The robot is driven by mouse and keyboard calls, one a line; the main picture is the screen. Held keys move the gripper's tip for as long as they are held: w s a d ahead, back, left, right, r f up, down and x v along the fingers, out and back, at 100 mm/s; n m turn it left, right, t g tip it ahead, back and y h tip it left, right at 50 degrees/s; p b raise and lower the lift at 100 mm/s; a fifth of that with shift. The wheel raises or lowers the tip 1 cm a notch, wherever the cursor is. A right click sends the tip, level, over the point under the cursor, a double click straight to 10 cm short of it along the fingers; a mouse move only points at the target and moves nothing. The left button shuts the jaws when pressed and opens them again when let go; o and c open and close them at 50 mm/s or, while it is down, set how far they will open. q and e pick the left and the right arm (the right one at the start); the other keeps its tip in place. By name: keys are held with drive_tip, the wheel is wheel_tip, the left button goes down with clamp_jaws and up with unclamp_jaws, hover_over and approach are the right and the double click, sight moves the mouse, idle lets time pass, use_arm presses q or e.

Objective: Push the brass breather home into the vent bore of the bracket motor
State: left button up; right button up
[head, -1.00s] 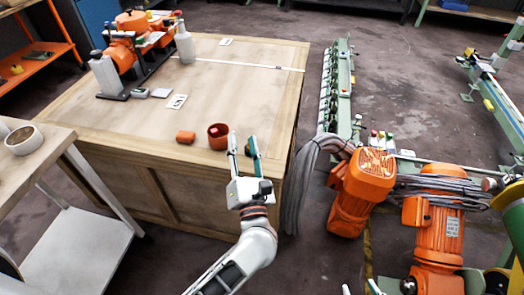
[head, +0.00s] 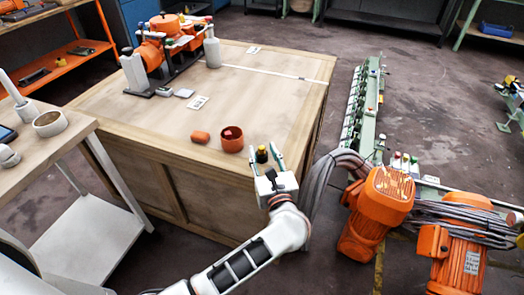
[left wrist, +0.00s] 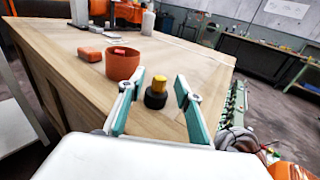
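A small brass-yellow piece with a black lower part, which looks like the breather (head: 262,154), stands upright near the table's front right corner. It also shows in the left wrist view (left wrist: 156,93). My left gripper (head: 263,160) is open at the table edge. In the left wrist view its two teal-padded fingers (left wrist: 160,86) spread to either side of the breather, with no contact that I can see. Orange motors (head: 378,205) (head: 458,255) stand at the right, and an orange machine (head: 170,40) sits on the table's far end. I cannot tell which is the bracket motor; no vent bore is discernible. My right gripper is out of view.
A red-brown cup (head: 232,140) and an orange block (head: 200,137) lie left of the breather on the wooden table (head: 260,95). Grey cables (head: 325,185) hang beside its right side. The table's middle is mostly clear. A side bench (head: 45,150) stands at the left.

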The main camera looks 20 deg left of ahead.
use_arm(q)
drive_tip(key=shift+x, duration=1.2)
clamp_jaws()
